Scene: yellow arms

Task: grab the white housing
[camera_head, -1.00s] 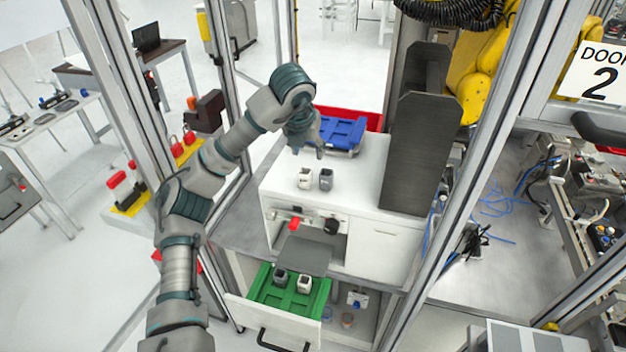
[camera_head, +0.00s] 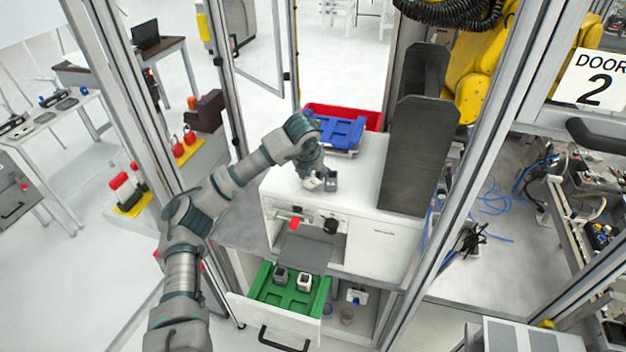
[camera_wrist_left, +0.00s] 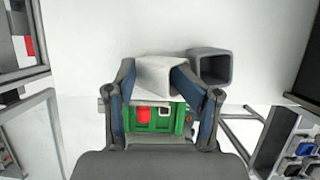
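The white housing (camera_head: 311,183) stands on the white cabinet top, partly hidden by my left gripper (camera_head: 318,178). In the left wrist view the white housing (camera_wrist_left: 158,75) lies between the two fingertips of my left gripper (camera_wrist_left: 158,80). The fingers are on both sides of it, very close or touching; I cannot tell whether they are pressed on it. A grey housing (camera_head: 330,181) stands just right of the white one, and shows in the left wrist view (camera_wrist_left: 211,67) outside the right finger. My right gripper is not in view.
A blue tray (camera_head: 340,131) and a red bin (camera_head: 372,118) are at the back. A tall dark panel (camera_head: 420,155) rises on the right. Below, an open drawer holds a green tray (camera_head: 268,292) with a grey and a white housing. Frame posts stand on both sides.

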